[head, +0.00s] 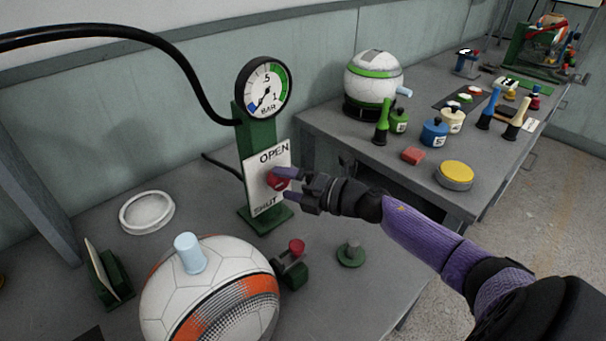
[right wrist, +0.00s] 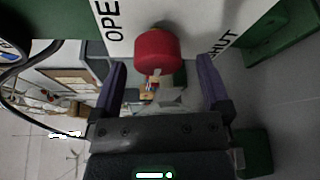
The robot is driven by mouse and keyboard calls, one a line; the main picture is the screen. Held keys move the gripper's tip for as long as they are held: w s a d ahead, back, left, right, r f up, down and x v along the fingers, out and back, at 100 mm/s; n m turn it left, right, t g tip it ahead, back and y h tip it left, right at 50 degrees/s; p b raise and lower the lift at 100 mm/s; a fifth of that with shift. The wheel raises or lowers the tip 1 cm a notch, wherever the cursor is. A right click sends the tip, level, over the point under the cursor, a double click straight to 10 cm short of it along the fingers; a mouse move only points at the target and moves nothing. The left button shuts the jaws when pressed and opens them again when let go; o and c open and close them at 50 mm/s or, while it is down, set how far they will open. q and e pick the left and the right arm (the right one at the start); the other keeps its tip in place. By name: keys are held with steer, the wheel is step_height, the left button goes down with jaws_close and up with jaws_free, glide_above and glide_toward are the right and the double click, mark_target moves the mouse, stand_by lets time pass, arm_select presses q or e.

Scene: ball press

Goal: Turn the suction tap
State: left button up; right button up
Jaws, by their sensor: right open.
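The suction tap is a red knob (head: 277,181) on a white plate marked OPEN and SHUT (head: 262,160), fixed to a green post under a round gauge in BAR (head: 264,88). My right gripper (head: 284,185) is at the knob, with its purple fingers apart. In the right wrist view the red knob (right wrist: 157,55) lies ahead between the two open fingertips (right wrist: 160,80), with a gap visible on each side. I cannot tell whether the fingers touch it. My left gripper is not in view.
A white and orange ball (head: 205,300) with a pale blue plug (head: 190,253) sits on the near bench. A white ring (head: 147,212), a red-topped clamp (head: 294,258) and a green peg base (head: 351,254) stand around it. Bottles and a yellow button (head: 455,174) fill the bench at right.

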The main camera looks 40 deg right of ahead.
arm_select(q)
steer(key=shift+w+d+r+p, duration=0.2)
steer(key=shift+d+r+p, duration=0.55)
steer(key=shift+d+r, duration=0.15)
arm_select(e)
steer(key=f+v, duration=0.1)
steer(key=v, duration=0.7)
steer(key=shift+r, duration=0.5)
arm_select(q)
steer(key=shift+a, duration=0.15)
arm_select(e)
steer(key=shift+s, duration=0.15)
